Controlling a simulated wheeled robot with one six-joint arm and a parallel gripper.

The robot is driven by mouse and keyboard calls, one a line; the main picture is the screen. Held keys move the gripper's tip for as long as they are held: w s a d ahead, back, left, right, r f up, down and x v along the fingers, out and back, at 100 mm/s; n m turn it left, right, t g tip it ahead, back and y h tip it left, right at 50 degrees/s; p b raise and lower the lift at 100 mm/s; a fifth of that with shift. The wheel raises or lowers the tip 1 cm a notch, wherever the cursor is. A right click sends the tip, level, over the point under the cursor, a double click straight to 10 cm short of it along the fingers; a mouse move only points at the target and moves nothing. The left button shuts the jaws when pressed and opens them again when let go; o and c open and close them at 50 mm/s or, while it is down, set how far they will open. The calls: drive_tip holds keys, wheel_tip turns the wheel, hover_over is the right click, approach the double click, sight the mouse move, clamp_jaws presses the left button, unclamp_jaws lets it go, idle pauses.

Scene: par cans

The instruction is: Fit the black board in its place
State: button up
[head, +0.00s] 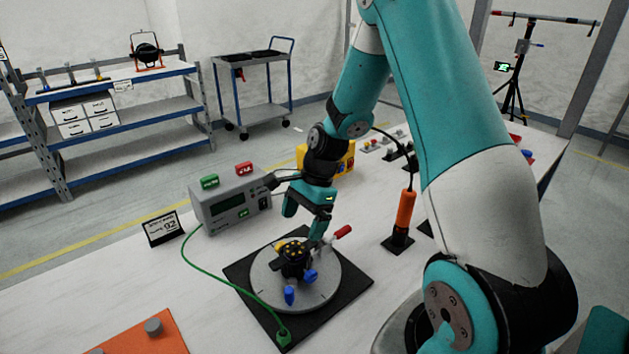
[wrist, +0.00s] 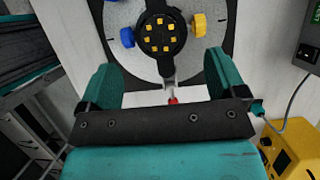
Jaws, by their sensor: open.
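A round black board with yellow squares (head: 294,256) sits at the middle of a grey round plate (head: 321,287); it also shows in the wrist view (wrist: 158,36). I cannot tell whether it is fully seated. Blue knobs (head: 289,295) and a yellow knob (wrist: 199,23) stand around it. A red-handled lever (head: 342,232) is at the plate's far right edge. My gripper (head: 304,222) is open and empty, above the plate's far side; in the wrist view its fingers (wrist: 160,78) stand apart, short of the board.
The plate lies on a black square mat (head: 355,286). A green lead runs from it to a grey meter box (head: 232,199). An orange screwdriver-like tool (head: 405,210) stands at right. An orange mat (head: 140,338) is at front left. A yellow box (head: 347,157) stands behind my gripper.

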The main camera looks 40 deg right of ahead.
drive_tip(key=v, duration=1.2)
drive_tip(key=s+a+r+n, duration=0.35)
drive_tip(key=a+n, duration=0.35)
drive_tip(key=a, duration=0.3)
drive_tip(key=s+a+r+n, duration=0.4)
drive_tip(key=s+a+n, duration=0.9)
drive_tip(key=s+n, duration=0.2)
drive_tip(key=shift+a+n, duration=0.2)
drive_tip(key=shift+n, duration=0.6)
drive_tip(key=shift+r, duration=0.1)
